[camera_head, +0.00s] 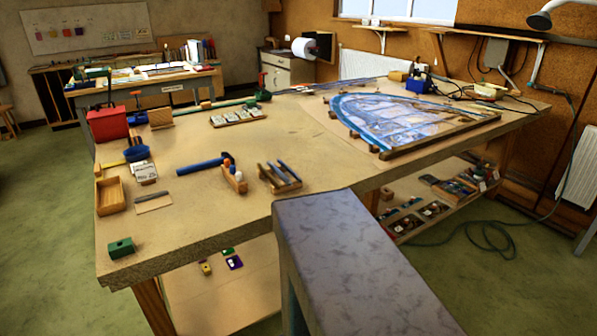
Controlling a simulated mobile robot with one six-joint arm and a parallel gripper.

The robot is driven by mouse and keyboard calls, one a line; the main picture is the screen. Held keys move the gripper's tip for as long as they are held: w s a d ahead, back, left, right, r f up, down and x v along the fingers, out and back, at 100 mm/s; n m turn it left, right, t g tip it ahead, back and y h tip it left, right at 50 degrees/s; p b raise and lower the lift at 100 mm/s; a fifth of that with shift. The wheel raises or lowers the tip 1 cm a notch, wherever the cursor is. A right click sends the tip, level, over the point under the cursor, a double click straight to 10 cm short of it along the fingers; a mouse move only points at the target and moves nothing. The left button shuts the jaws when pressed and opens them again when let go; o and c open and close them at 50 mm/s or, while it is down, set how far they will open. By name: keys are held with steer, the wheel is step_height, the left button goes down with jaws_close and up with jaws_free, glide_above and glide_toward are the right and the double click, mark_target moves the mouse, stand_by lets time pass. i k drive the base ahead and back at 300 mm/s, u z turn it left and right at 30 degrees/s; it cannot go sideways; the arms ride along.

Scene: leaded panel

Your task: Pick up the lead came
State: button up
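My gripper is not in view. A short, thin dark grey strip (152,196) lies on the left part of the workbench, at the back edge of a small tan card (154,204). It may be the lead came, but it is too small to be sure. Long thin strips (318,87) also lie along the back of the bench, and I cannot tell what they are made of. The arched leaded panel (395,118) lies flat on the right part of the workbench (200,225), with wooden strips along its edges.
A rack of tools (279,178) stands near the front edge. A red box (108,123) is at the back left. The bench middle is mostly clear.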

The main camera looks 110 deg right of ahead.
mark_target(285, 166)
steer(key=u, duration=0.85)
steer(key=k, duration=0.15)
steer(key=z, duration=2.8)
steer(key=k, duration=0.9)
steer(key=u, duration=0.25)
steer(key=i, duration=0.4)
steer(key=z, duration=0.1)
